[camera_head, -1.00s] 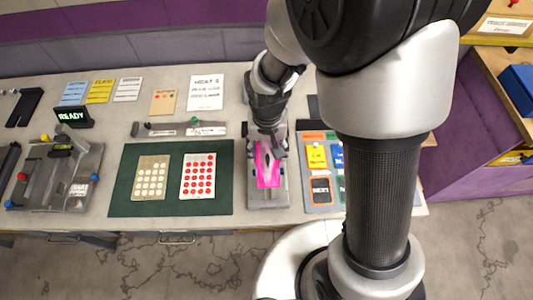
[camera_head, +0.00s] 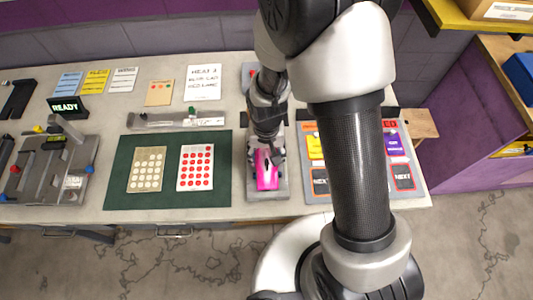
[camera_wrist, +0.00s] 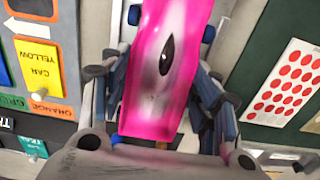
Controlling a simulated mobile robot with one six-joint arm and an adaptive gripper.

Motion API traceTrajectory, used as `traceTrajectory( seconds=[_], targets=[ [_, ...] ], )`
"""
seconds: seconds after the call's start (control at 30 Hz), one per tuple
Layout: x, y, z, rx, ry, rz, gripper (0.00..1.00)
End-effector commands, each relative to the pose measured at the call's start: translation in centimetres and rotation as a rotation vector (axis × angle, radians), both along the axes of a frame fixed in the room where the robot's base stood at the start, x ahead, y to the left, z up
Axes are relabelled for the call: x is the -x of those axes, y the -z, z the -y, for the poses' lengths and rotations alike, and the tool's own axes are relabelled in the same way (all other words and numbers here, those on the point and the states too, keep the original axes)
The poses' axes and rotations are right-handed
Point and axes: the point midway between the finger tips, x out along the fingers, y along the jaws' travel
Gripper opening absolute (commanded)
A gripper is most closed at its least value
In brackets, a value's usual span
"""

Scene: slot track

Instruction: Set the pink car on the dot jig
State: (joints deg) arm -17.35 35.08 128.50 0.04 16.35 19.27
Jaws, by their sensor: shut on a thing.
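The pink car (camera_head: 266,178) is at the long grey fixture (camera_head: 277,192) right of the green mat in the head view. My gripper (camera_head: 266,157) is over the car. In the wrist view my gripper (camera_wrist: 163,100) is shut on the pink car (camera_wrist: 152,88), a finger along each side. The car has a dark oval window on top. Whether its underside touches the fixture is hidden. A grey jig (camera_head: 40,180) with red, blue and yellow knobs stands at the far left. I cannot tell which fixture is the dot jig.
The green mat (camera_head: 125,188) holds a cream-dotted card (camera_head: 147,169) and a red-dotted card (camera_head: 195,167). A READY sign (camera_head: 66,107) stands behind the left jig. A board of coloured cards (camera_head: 317,194) lies right, partly behind my arm.

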Motion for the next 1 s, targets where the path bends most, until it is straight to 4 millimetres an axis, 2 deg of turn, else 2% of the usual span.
traceTrajectory(
  seconds=[0.3,0.33,0.6,1.0],
  targets=[
    [0.01,1.14,0.00,0.000,0.000,0.000,0.28],
    [0.02,1.15,0.01,0.000,0.000,-0.001,0.57],
    [0.02,1.01,0.01,0.000,0.000,-0.001,0.75],
    [0.02,0.72,0.01,0.000,0.000,-0.001,0.76]
  ],
)
